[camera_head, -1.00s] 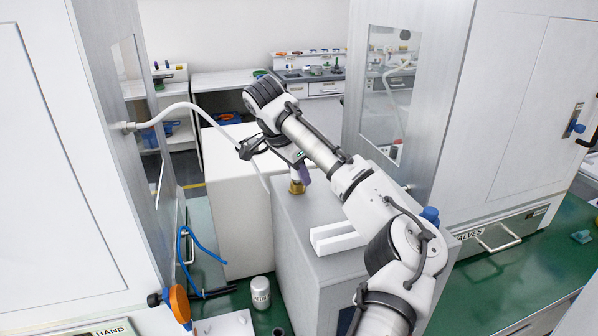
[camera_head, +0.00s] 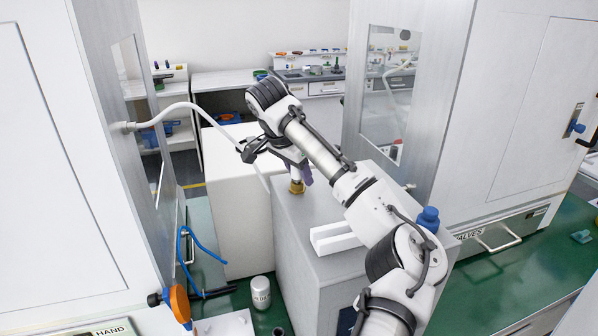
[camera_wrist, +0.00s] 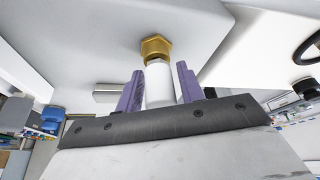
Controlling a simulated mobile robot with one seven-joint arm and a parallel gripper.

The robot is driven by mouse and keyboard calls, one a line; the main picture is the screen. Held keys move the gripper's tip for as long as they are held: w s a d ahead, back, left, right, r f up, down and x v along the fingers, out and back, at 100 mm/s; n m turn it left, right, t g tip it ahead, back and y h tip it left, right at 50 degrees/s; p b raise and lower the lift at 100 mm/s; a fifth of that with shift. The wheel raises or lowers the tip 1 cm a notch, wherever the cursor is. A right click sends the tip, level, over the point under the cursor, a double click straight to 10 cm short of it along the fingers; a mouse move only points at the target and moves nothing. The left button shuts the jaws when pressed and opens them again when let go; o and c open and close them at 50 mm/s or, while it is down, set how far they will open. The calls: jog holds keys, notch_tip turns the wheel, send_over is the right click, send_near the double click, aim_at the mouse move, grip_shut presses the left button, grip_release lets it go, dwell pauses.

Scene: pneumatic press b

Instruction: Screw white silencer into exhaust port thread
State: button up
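The white silencer (camera_wrist: 160,85) stands between the two purple fingers of my gripper (camera_wrist: 160,72) in the wrist view. The brass hexagonal exhaust port fitting (camera_wrist: 156,46) is at its far end, in line with it. They look joined or nearly so; how deep the thread sits is hidden. Any gap between fingers and silencer is too small to judge. In the head view, my gripper (camera_head: 299,172) points down over the brass fitting (camera_head: 297,187) on the grey box's top. A bit of the white silencer (camera_head: 295,173) shows above the fitting.
A white slotted block (camera_head: 335,238) lies on the grey box (camera_head: 300,225) near my arm. A blue knob (camera_head: 428,218) is at its right. A white cylinder (camera_head: 261,292) stands on the green bench.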

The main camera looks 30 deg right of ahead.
jog(key=shift+n+t, duration=0.4)
jog(key=shift+n, duration=0.5)
jog(key=shift+w+n+t, duration=0.1)
jog(key=shift+n+t, duration=0.2)
jog(key=shift+n, duration=0.5)
jog(key=shift+n+t+y, duration=0.3)
jog(key=shift+n, duration=0.6)
jog(key=shift+a+n, duration=0.1)
jog(key=shift+n, duration=0.2)
jog(key=shift+n+y, duration=0.3)
jog(key=shift+n, duration=0.2)
